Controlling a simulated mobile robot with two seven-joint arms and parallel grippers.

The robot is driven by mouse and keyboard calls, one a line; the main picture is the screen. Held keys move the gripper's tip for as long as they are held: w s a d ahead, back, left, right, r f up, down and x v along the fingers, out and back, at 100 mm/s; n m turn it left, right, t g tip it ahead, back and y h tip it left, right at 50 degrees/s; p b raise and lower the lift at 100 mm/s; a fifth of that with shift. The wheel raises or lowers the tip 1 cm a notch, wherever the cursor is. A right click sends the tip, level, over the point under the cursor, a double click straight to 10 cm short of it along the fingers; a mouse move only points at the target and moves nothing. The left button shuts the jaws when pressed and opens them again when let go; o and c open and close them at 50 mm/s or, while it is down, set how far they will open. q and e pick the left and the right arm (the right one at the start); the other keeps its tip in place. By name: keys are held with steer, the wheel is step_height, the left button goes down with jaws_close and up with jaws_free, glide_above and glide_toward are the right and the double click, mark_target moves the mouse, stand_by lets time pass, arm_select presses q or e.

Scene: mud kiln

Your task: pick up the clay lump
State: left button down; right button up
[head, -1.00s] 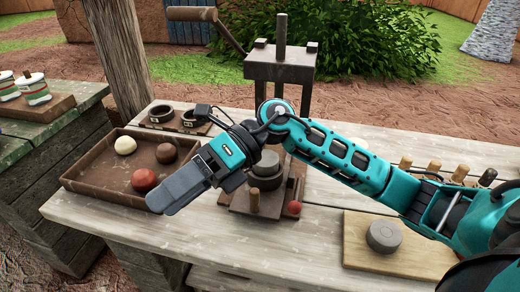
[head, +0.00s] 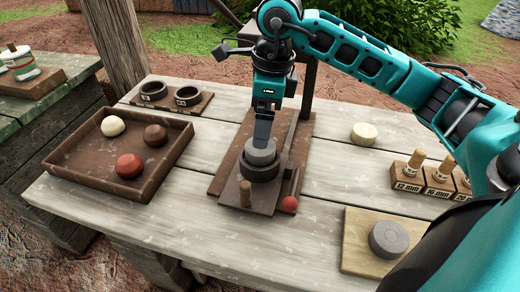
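Three rounded lumps sit in the brown tray (head: 85,188) at left: a cream one (head: 112,126), a dark brown one (head: 155,135) and a red one (head: 129,166). I cannot tell which lump the task means. A light grey round piece (head: 261,152) sits in a dark ring (head: 260,170) on the press base (head: 228,185). My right gripper (head: 262,142) points down just above or at the grey piece; whether it touches is unclear. Its fingers show edge-on, so their opening is hidden. My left gripper is out of view.
A grey disc (head: 389,239) lies on a pale board (head: 362,262) at front right. Labelled pegs (head: 408,175) stand at right. A rack with two dark rings (head: 172,100) is at the back left. Press posts stand behind my gripper.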

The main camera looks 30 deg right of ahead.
mark_target(256, 158)
steer(key=shift+w+a+f, duration=0.1)
steer(key=shift+a+f, duration=0.05)
steer(key=shift+f, duration=3.25)
